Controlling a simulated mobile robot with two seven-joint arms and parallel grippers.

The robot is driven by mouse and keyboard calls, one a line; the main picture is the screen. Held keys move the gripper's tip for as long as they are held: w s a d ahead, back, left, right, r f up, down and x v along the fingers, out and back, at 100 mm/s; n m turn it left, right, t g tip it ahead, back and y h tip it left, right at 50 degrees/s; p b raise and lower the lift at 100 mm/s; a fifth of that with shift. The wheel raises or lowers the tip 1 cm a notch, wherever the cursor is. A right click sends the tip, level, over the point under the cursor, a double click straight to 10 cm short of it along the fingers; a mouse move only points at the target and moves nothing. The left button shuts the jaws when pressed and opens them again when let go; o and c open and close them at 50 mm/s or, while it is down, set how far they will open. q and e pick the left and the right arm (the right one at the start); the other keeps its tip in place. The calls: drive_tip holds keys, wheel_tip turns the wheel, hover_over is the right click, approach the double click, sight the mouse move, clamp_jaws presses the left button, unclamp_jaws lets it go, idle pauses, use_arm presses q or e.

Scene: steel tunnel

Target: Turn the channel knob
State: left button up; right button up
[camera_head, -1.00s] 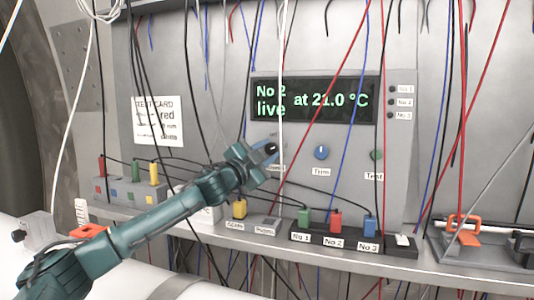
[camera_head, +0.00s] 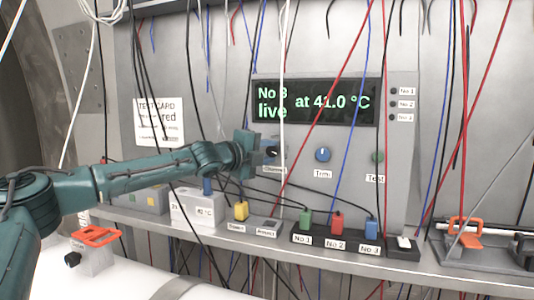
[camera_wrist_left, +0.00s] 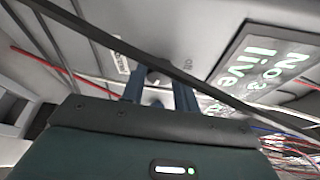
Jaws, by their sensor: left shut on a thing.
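The channel knob (camera_head: 274,153) is a small dark knob on the grey panel below the display, with a label partly hidden beneath it. My left gripper (camera_head: 268,150) reaches it from the left and is shut on it. In the left wrist view the two blue fingers (camera_wrist_left: 161,92) point at the panel with the knob (camera_wrist_left: 152,77) between them. The display (camera_head: 315,101) reads "No 3 live at 41.0 °C" in green. My right gripper is not in view.
Green, red and blue plugs (camera_head: 337,224) stand on the shelf below. Many hanging cables cross in front of the panel. A test card (camera_head: 159,122) is at left.

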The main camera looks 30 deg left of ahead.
use_arm(q)
drive_tip(key=shift+r+m+g, duration=0.15)
drive_tip(key=shift+m+g, duration=0.15)
drive_tip(key=shift+m, duration=0.5)
drive_tip(key=o, duration=1)
drive_tip(key=shift+c, duration=0.2)
drive_tip(key=s+a+r, duration=0.1)
drive_tip(key=s, duration=1.2)
drive_tip(key=shift+a+r, duration=0.3)
drive_tip(key=shift+a, duration=0.05)
